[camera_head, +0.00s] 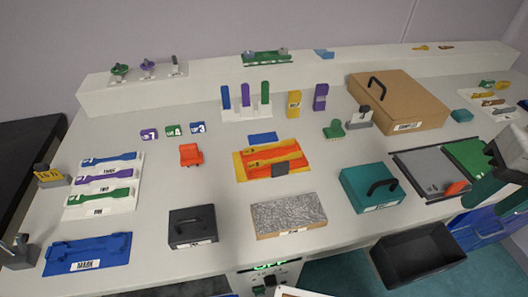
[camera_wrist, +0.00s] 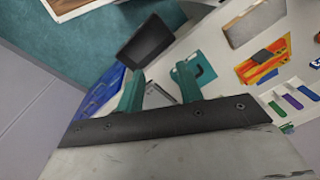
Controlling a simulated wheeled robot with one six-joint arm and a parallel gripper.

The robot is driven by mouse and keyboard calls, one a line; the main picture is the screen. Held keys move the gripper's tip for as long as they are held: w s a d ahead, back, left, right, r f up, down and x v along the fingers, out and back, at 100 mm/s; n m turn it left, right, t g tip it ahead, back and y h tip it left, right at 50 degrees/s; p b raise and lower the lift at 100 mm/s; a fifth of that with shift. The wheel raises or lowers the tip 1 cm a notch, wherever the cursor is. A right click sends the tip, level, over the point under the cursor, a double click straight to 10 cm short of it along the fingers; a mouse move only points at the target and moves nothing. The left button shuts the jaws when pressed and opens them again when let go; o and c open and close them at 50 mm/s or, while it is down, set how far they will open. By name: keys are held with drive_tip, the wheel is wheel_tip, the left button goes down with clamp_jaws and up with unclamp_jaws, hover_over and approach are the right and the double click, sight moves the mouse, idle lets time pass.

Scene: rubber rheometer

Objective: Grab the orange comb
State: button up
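No piece is clearly a comb, so I cannot tell which orange thing it is. A small orange-red piece (camera_head: 191,154) stands alone left of centre. An orange and yellow tray (camera_head: 240,166) with orange pieces lies mid-table; it also shows in the wrist view (camera_wrist: 255,73). Another small orange piece (camera_head: 456,188) lies at the front right of a grey panel, close to my gripper. My gripper (camera_head: 492,197) is at the right front of the table. In the wrist view my gripper (camera_wrist: 160,84) has its two teal fingers apart with nothing between them.
A teal case (camera_head: 362,194) with a black handle, a grey panel (camera_head: 412,160) and a green panel (camera_head: 472,157) lie near my gripper. A black bin (camera_head: 418,250) is below the table's front edge. A speckled block (camera_head: 288,215) and dark case (camera_head: 192,224) stand along the front.

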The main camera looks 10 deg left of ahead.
drive_tip(key=w+a+f+m+g+y, duration=0.2)
drive_tip(key=w+a+f+g+y, duration=0.1)
drive_tip(key=w+a, duration=0.35)
drive_tip(key=w+a+f+m+g+y, duration=0.25)
drive_tip(key=w+a, duration=0.25)
drive_tip(key=a, duration=0.3)
drive_tip(key=m+g+y, duration=0.2)
drive_tip(key=m+y, duration=0.3)
drive_tip(key=m, duration=0.2)
approach(283, 163)
drive_tip(key=x, duration=0.2)
drive_tip(key=shift+s+a, duration=0.3)
drive_tip(key=shift+a+f+y, duration=0.15)
drive_tip(key=shift+a+y, duration=0.1)
drive_tip(key=shift+a, duration=0.05)
drive_tip(key=x, duration=0.7)
drive_tip(key=shift+s+f, duration=0.1)
drive_tip(key=shift+f, duration=0.2)
clamp_jaws()
